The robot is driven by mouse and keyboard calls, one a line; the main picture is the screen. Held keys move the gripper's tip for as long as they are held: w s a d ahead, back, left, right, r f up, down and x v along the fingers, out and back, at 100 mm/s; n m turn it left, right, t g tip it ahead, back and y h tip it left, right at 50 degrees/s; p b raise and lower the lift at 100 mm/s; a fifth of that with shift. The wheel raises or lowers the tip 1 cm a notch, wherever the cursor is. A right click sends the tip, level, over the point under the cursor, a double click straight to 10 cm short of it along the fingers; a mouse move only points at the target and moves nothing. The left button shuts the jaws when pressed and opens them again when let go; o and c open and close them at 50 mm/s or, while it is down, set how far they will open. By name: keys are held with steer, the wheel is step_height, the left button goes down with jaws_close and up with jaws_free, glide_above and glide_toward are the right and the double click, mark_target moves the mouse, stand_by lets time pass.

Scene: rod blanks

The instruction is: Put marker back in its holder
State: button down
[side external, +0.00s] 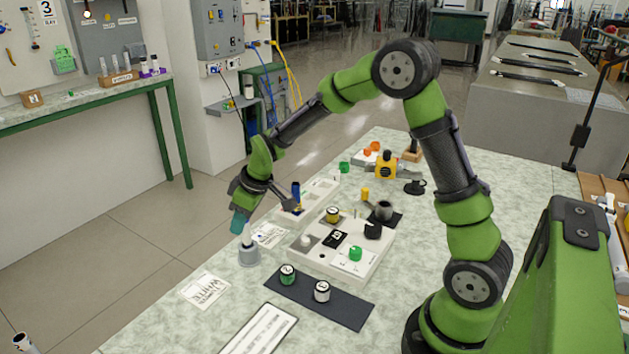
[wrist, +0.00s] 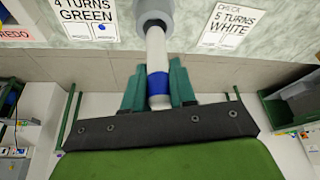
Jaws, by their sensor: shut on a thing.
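The marker (wrist: 156,50) is white with a blue band near its end. My gripper (wrist: 157,88) is shut on it, with one teal finger on each side of the band. In the side view my gripper (side external: 241,222) points down at the table's left edge, and a short white length of the marker (side external: 246,236) shows below the fingers. The grey round holder (side external: 249,256) stands directly under it. In the wrist view the marker's far end meets the holder (wrist: 153,12) at its mouth. I cannot tell how deep the end sits inside.
A "WHITE" card (side external: 205,290) lies left of the holder, and another card (side external: 269,235) lies just behind it. A white tray (side external: 325,262) with several parts is close on the right. A dark mat (side external: 345,307) with two capped pieces lies in front. The table edge is near.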

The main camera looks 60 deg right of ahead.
steer(key=shift+f, duration=1.75)
steer(key=shift+f, duration=0.1)
steer(key=c, duration=0.9)
jaws_free()
steer(key=v, duration=1.2)
steer(key=s+a+r+m+t, duration=0.1)
steer(key=s+r+m, duration=0.1)
steer(key=s, duration=0.4)
steer(key=s+a+r+m+t, duration=0.1)
steer(key=s+a+r+m, duration=0.1)
steer(key=s, duration=0.5)
steer(key=s+a+r+m, duration=0.2)
steer(key=s+r+m, duration=0.1)
steer(key=s, duration=0.4)
steer(key=shift+s+r+m+t+y, duration=0.1)
steer(key=shift+r+m+t+y, duration=0.25)
steer(key=shift+r, duration=0.25)
